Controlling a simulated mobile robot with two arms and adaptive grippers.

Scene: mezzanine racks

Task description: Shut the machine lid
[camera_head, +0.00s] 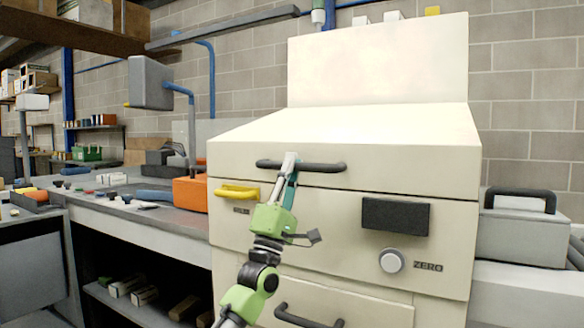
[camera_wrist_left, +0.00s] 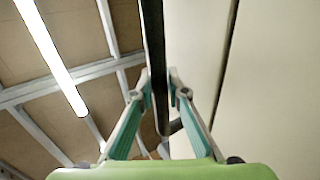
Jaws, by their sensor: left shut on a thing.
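The cream machine (camera_head: 330,235) stands right of centre in the head view. Its lid (camera_head: 350,130) has a sloping top and a black bar handle (camera_head: 325,167) across its front. The lid lies low over the body, with a thin seam below its front face. My left gripper (camera_head: 290,163) is shut on the handle, left of the bar's middle. In the left wrist view, the green-sided fingers (camera_wrist_left: 160,90) are on both sides of the dark bar (camera_wrist_left: 153,50), and a narrow dark line runs between the cream panels. My right gripper is not in view.
A yellow handle (camera_head: 237,191), a dark panel (camera_head: 396,216) and a round knob (camera_head: 391,261) are on the machine's front. A lower black handle (camera_head: 308,318) is beneath. A cluttered workbench (camera_head: 150,220) is at left, and a grey case (camera_head: 520,232) is at right.

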